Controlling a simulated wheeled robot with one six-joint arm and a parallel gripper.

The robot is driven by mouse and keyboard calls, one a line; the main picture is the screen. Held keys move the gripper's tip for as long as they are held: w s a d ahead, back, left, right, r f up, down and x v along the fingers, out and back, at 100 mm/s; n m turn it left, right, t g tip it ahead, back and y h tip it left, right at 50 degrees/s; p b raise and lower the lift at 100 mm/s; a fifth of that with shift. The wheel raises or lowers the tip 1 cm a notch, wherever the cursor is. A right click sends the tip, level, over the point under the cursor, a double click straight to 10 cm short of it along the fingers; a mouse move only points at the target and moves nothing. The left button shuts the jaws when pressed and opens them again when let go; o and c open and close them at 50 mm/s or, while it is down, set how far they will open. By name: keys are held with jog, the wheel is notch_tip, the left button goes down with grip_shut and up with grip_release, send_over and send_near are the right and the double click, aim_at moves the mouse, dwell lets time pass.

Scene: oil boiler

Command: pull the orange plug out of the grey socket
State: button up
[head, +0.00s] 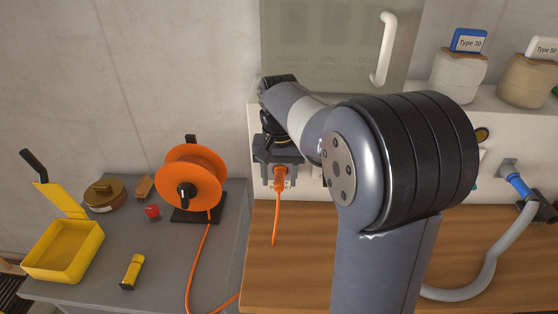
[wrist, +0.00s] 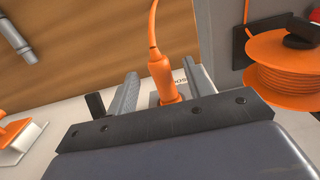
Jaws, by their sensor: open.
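The orange plug (head: 280,179) sits in the socket (head: 289,184) on the pale wall panel, its orange cord hanging down. The socket is mostly hidden behind the plug and my gripper (head: 279,168). In the wrist view the plug (wrist: 162,74) stands between the two grey fingers of my gripper (wrist: 160,80), one on each side. The fingers are open, with a visible gap to the plug on the left. Whether the right finger touches it, I cannot tell. A light plate edge with partly hidden lettering shows beside the plug.
An orange cable reel (head: 189,178) stands on the grey bench at left, beside a yellow open box (head: 64,250) and a yellow-black torch-like item (head: 132,271). The wooden top (head: 330,270) is mostly clear. A grey hose with a blue end (head: 518,184) is at right.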

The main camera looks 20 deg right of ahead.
jog(key=shift+f, duration=0.7)
jog(key=shift+c, duration=0.4)
grip_shut()
jog(key=shift+s, duration=0.1)
jog(key=shift+s+a+b, duration=0.15)
jog(key=shift+s+a, duration=0.1)
jog(key=shift+s, duration=0.55)
jog(key=shift+s+a+b, duration=0.15)
jog(key=shift+s+a, duration=0.15)
jog(key=shift+s, duration=0.5)
jog(key=shift+s+a+b, duration=0.15)
jog(key=shift+s+a, duration=0.1)
jog(key=shift+s, duration=0.55)
